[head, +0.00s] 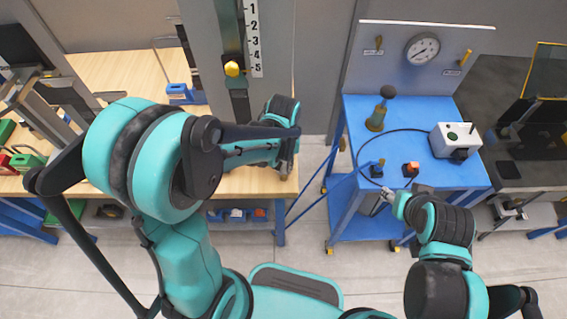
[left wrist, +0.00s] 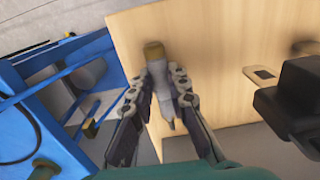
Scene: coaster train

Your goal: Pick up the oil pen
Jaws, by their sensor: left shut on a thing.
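The oil pen (left wrist: 158,74) is a slim grey body with a dull brass-coloured cap and a pointed tip. In the left wrist view it lies between the two fingers of my left gripper (left wrist: 157,88), which is shut on it. The cap end points away from the wrist and the tip points back towards it. In the head view my left gripper (head: 288,150) is over the right end of the wooden bench (head: 240,182); the pen is mostly hidden there. My right gripper (head: 386,202) is by the front of the blue cart; its fingers are too small to read.
The blue cart (head: 420,107) stands to the right, with a gauge (head: 422,49) on its back panel and a grey box (head: 456,140) on top. A grey column with a numbered scale (head: 253,38) rises behind the bench. Open floor lies between bench and cart.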

